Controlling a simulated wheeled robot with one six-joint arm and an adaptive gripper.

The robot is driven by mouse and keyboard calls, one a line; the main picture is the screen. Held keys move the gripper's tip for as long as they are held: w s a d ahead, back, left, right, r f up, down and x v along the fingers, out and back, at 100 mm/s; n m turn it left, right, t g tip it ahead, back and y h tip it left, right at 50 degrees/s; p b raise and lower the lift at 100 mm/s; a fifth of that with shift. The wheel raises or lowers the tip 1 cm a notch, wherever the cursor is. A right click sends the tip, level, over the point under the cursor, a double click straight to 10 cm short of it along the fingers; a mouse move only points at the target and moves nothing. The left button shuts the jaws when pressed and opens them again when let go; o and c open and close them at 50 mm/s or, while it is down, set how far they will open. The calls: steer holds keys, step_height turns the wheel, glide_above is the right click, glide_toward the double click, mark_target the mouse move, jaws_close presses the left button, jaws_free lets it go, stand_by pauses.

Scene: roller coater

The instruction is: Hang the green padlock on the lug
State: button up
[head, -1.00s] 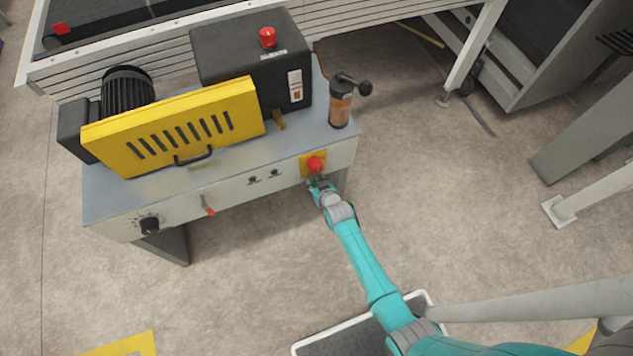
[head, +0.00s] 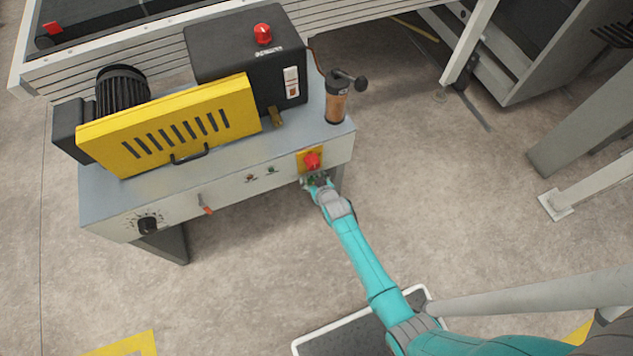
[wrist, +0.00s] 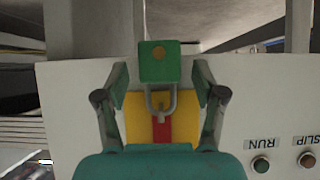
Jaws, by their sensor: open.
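The green padlock (wrist: 158,62) is in the middle of the wrist view, which shows the panel upside down. Its grey shackle (wrist: 174,100) lies over the yellow plate (wrist: 133,112) with the red switch handle (wrist: 162,131). A small grey lug (wrist: 158,101) shows inside the shackle loop, and the padlock appears to hang from it. My gripper (wrist: 160,72) is open, with a finger apart from the padlock on each side. In the head view, my gripper (head: 317,180) is just below the red switch (head: 312,160), and the padlock is small and partly hidden there.
RUN and SLIP buttons (wrist: 261,164) sit beside the plate on the pale front panel (head: 232,193). An orange-tipped lever (head: 206,209) and black knob (head: 148,225) are farther left. The crank post (head: 336,100) stands above.

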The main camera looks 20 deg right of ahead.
steer(key=v, duration=1.1)
steer(key=shift+s+r, duration=0.2)
steer(key=shift+s, duration=0.15)
steer(key=s+r+t, duration=0.1)
steer(key=s+r, duration=0.3)
steer(key=s, duration=0.6)
steer(key=s+r+t, duration=0.1)
steer(key=s+r, duration=0.3)
steer(key=s, duration=0.6)
steer(key=s+r+t, duration=0.1)
steer(key=s+r, duration=0.6)
steer(key=r, duration=0.3)
steer(key=s+r, duration=0.7)
steer(key=r, duration=0.4)
steer(key=shift+s+t, duration=0.25)
steer(key=shift+t, duration=0.15)
steer(key=shift+w, duration=0.1)
